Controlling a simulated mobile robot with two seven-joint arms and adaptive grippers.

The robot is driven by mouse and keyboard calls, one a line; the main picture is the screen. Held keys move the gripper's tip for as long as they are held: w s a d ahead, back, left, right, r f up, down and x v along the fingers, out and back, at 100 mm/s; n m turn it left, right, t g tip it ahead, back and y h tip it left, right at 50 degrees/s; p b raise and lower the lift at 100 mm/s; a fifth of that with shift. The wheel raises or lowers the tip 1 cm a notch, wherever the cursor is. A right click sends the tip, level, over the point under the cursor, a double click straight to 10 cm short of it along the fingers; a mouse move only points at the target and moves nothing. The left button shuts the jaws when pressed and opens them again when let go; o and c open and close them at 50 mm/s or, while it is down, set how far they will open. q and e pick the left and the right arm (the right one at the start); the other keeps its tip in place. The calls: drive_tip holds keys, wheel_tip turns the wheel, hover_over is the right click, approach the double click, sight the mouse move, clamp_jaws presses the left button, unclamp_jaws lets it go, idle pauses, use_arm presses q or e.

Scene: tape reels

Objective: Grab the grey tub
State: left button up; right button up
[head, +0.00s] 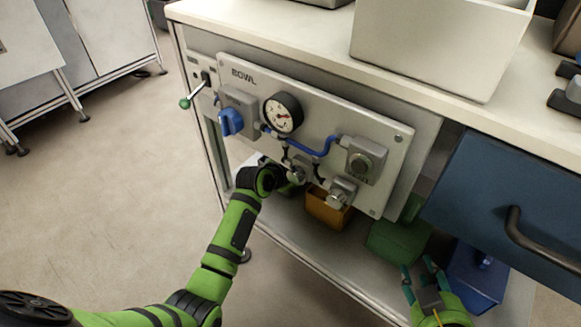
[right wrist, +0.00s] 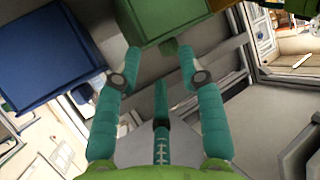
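A pale grey open tub (head: 430,50) stands on the white worktop at the upper right of the head view. I see no other clearly grey tub. My right gripper (head: 417,264) is low at the right, below the worktop, in front of the lower shelf. Its fingers are spread and empty, as the right wrist view (right wrist: 160,58) also shows. The green bin (head: 398,241) is just beyond its fingertips. My left arm reaches to the lower edge of the front panel. My left gripper (head: 290,184) is mostly hidden there by its own wrist and the panel fittings.
An orange bin (head: 328,208) and a blue bin (head: 474,277) are on the lower shelf. A blue drawer (head: 490,190) is at right.

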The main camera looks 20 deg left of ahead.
use_arm(q)
clamp_jaws()
drive_tip(key=shift+r, duration=0.15)
